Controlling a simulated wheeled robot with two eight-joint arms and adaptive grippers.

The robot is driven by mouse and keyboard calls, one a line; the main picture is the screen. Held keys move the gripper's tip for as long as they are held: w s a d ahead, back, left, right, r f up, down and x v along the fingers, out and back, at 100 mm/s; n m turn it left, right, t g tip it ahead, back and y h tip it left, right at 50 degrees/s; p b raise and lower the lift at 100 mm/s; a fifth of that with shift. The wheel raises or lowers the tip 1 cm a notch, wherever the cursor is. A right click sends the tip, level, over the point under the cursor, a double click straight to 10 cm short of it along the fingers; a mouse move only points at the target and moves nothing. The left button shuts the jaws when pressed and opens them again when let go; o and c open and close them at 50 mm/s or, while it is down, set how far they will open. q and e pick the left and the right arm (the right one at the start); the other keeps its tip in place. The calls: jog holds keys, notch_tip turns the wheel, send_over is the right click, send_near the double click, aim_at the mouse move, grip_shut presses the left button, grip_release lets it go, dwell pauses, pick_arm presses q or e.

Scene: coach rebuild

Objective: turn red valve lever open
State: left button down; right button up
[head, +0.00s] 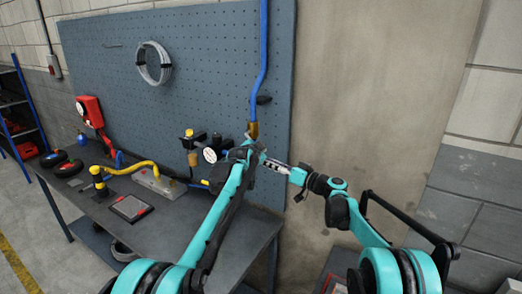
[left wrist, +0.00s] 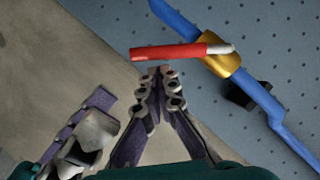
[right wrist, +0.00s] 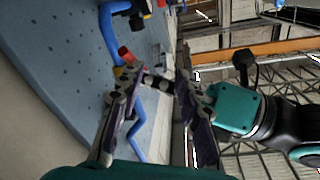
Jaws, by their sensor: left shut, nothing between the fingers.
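The red valve lever (left wrist: 168,51) shows in the left wrist view, with a pale end at the brass valve body (left wrist: 224,58) on a blue pipe (left wrist: 180,20). My left gripper (left wrist: 160,72) is shut and empty, its tips just below the lever; I cannot tell if they touch it. In the head view the brass valve (head: 253,130) shows above my left wrist, and the lever is hidden. My right gripper (right wrist: 155,70) is open, with a clear gap between its fingers. The lever (right wrist: 124,53) shows near its left fingertip in the right wrist view, apparently farther off.
My two grippers are close together below the valve. A blue pegboard (head: 190,70) stands behind, with a wire coil (head: 153,63). Bare wall (head: 375,80) lies to the right.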

jog(key=s+d+f+m+g+h, duration=0.15)
jog(key=s+h, duration=0.25)
jog(key=s, duration=0.8)
jog(key=s+f+m+g+h, duration=0.1)
jog(key=s+f+g+h, duration=0.15)
jog(key=s, duration=1.05)
pick_arm(q)
jog(key=shift+f, duration=0.25)
pick_arm(e)
jog(key=s+d+f+h, duration=0.2)
jog(key=s+d+f, duration=0.1)
jog(key=s, duration=0.4)
jog(key=s+d+f+m+h, duration=0.1)
jog(key=s+d+f+h, duration=0.1)
jog(key=s+f, duration=0.3)
jog(key=s+d+f+m+g+h, duration=0.1)
jog(key=s+d+f+h, duration=0.2)
jog(key=s, duration=0.6)
notch_tip(320, 180, down, 2)
jog(key=shift+s+d, duration=0.3)
